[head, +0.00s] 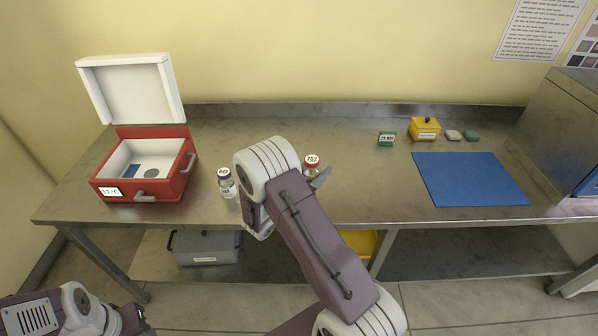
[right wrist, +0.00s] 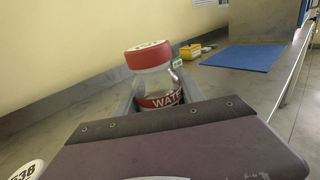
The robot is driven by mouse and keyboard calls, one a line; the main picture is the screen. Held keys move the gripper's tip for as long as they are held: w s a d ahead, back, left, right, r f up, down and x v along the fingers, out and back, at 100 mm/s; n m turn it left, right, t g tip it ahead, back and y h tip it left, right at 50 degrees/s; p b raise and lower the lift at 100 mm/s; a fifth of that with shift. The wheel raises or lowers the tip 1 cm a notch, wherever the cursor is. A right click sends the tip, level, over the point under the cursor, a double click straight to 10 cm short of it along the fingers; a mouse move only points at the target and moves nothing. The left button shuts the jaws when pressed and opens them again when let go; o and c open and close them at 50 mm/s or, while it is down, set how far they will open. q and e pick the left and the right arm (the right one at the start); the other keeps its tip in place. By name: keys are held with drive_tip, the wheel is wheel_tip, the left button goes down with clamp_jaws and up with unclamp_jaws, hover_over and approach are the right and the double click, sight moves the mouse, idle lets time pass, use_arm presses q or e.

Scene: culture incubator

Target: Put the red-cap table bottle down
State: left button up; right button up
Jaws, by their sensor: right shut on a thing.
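The red-cap bottle (head: 311,161) is at the table's middle, partly hidden behind my right arm. In the right wrist view the bottle (right wrist: 150,82) shows its red cap, clear shoulder and a red label reading "WATE". My right gripper (head: 316,176) is shut on it, with a finger on each side of its body in the wrist view. The bottle's base is hidden, so I cannot tell whether it touches the steel table (head: 350,205). My left gripper (head: 138,320) is low at the left, away from the table; its jaws are unclear.
An open red cooler box (head: 145,190) is at the left. A blue mat (head: 470,180), a yellow box (head: 425,130) and a green block (head: 387,139) lie to the right. Bare table lies between bottle and mat.

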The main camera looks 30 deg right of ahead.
drive_tip(key=shift+s+d+r, duration=0.4)
drive_tip(key=shift+s+r, duration=0.1)
drive_tip(key=shift+s, duration=0.25)
drive_tip(key=shift+s+d+r, duration=0.35)
drive_tip(key=shift+s+r, duration=0.15)
drive_tip(key=shift+s, duration=0.25)
